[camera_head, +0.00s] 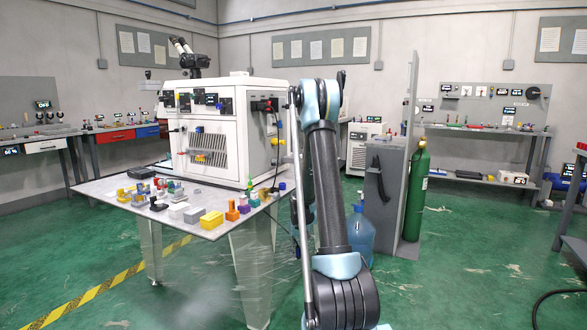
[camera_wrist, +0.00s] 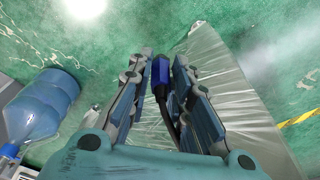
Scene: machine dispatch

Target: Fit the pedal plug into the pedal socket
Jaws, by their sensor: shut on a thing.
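In the wrist view my gripper (camera_wrist: 161,66) is closed around a slim blue plug (camera_wrist: 160,74), which I take to be the pedal plug. A black cable (camera_wrist: 168,112) runs from it back between the fingers. In the head view my arm hides most of the gripper, beside the table's right corner, and the plug cannot be made out. The white machine (camera_head: 222,150) stands on the table, with connectors on its right side, including a red and black one (camera_head: 264,105). I cannot tell which opening is the pedal socket.
The table (camera_head: 205,231) has several small coloured blocks and parts along its front edge. A blue water bottle (camera_head: 360,232) stands on the floor right of my arm; it also shows in the wrist view (camera_wrist: 42,105). A grey partition and green cylinder (camera_head: 416,190) stand behind it.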

